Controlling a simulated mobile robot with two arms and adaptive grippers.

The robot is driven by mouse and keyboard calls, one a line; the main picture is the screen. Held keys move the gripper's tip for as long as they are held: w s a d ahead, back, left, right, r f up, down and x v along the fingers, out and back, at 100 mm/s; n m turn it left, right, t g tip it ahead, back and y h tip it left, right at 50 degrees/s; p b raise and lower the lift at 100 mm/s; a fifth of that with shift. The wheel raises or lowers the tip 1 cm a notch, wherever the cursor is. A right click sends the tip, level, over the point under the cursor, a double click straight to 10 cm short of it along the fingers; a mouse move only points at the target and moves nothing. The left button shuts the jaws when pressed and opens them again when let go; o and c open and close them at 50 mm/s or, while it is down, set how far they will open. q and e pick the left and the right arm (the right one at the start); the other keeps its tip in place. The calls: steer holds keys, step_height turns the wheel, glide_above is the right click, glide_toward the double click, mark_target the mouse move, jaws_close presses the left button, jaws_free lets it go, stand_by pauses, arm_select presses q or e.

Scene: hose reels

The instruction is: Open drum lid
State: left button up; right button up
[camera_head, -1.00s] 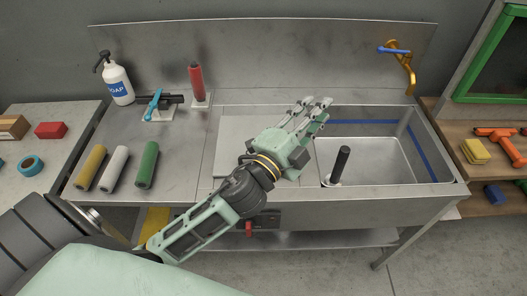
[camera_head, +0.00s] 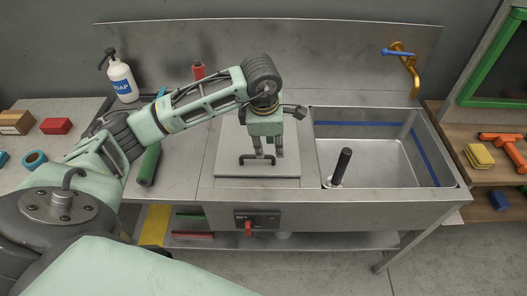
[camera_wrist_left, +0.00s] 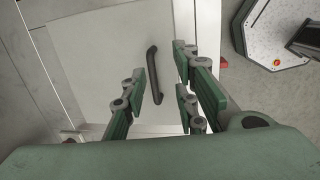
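The lid (camera_head: 228,165) is a flat, pale square panel set in the steel counter, left of the sink basin, and it lies closed. Its dark bar handle (camera_head: 257,159) is near the front edge. My left gripper (camera_head: 266,153) points down over the lid, its fingertips close to the handle. In the left wrist view the handle (camera_wrist_left: 153,72) shows in the gap between the open fingers (camera_wrist_left: 160,82) of this gripper. I cannot tell whether a finger touches it. My right gripper is not in view.
The sink basin (camera_head: 360,158) with an upright black rod (camera_head: 341,166) is right of the lid. A control box with a red knob (camera_head: 248,228) sits under the front edge. A soap bottle (camera_head: 121,80) and a green roll (camera_head: 149,164) stand or lie at left.

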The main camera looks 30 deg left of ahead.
arm_select(q)
steer(key=shift+y, duration=0.6)
steer(key=a+f, duration=0.1)
steer(key=a+f+p, duration=0.1)
steer(key=f, duration=0.1)
steer(key=w+a+f+p, duration=0.1)
steer(key=f, duration=0.1)
steer(key=shift+a+f, duration=0.2)
steer(key=shift+f, duration=0.05)
steer(key=shift+w+f, duration=0.1)
steer(key=shift+f, duration=0.6)
jaws_close()
steer(key=shift+r, duration=0.1)
